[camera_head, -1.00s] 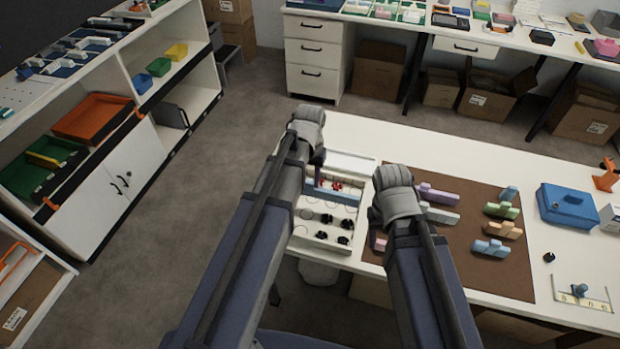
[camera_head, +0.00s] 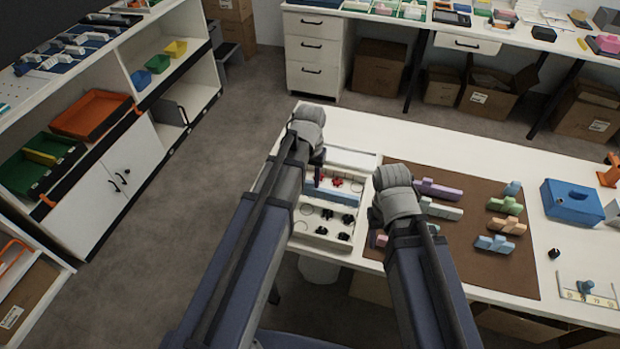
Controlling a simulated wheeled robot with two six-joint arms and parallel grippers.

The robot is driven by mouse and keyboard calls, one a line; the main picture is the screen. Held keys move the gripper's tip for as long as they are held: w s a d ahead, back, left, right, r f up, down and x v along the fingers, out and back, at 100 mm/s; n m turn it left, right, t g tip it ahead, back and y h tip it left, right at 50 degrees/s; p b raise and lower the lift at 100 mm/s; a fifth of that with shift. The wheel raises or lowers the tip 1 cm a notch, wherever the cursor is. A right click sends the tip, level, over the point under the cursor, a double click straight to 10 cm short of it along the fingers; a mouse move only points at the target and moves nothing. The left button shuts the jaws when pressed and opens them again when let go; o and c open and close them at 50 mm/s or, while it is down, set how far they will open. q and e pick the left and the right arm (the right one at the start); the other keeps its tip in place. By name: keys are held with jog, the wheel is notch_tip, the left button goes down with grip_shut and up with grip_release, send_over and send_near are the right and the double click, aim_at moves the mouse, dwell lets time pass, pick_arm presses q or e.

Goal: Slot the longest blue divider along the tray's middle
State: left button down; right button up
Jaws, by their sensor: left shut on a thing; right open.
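The white tray (camera_head: 352,250) lies on the table left of the brown mat, with red pieces in its far part and black pieces in its near part. A blue divider (camera_head: 335,197) lies across the tray's middle, between the red and black pieces. My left gripper (camera_head: 317,178) is shut on the divider near its left end; the forearm hides that end and part of the tray. I cannot tell whether the divider is fully seated. My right gripper (camera_head: 388,212) is open near the tray's right edge and the mat; its fingers are mostly hidden by its arm.
The brown mat (camera_head: 470,268) holds several coloured pieces, including a purple one (camera_head: 438,189) and a light blue one (camera_head: 494,244). A blue box (camera_head: 571,203) stands to the right. A small ruler-like stand (camera_head: 590,297) is at the front right. The white table (camera_head: 400,142) is clear behind the mat.

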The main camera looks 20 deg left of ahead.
pick_arm(q)
jog(key=shift+f+b, duration=1.55)
jog(key=shift+f, duration=0.15)
pick_arm(e)
jog(key=shift+f, duration=1.7)
pick_arm(q)
jog(key=shift+c, duration=2.2)
grip_release()
jog(key=shift+r, duration=0.1)
pick_arm(e)
jog(key=shift+r, duration=0.1)
pick_arm(q)
notch_tip(320, 180, up, 8)
jog(key=p, duration=0.8)
pick_arm(e)
notch_tip(320, 180, up, 8)
pick_arm(q)
jog(key=s+d+m+y, duration=0.1)
jog(key=s+d+m, duration=0.2)
jog(key=s+d, duration=0.7)
jog(key=s, duration=0.4)
jog(key=shift+s+d, duration=0.2)
jog(key=shift+d, duration=0.05)
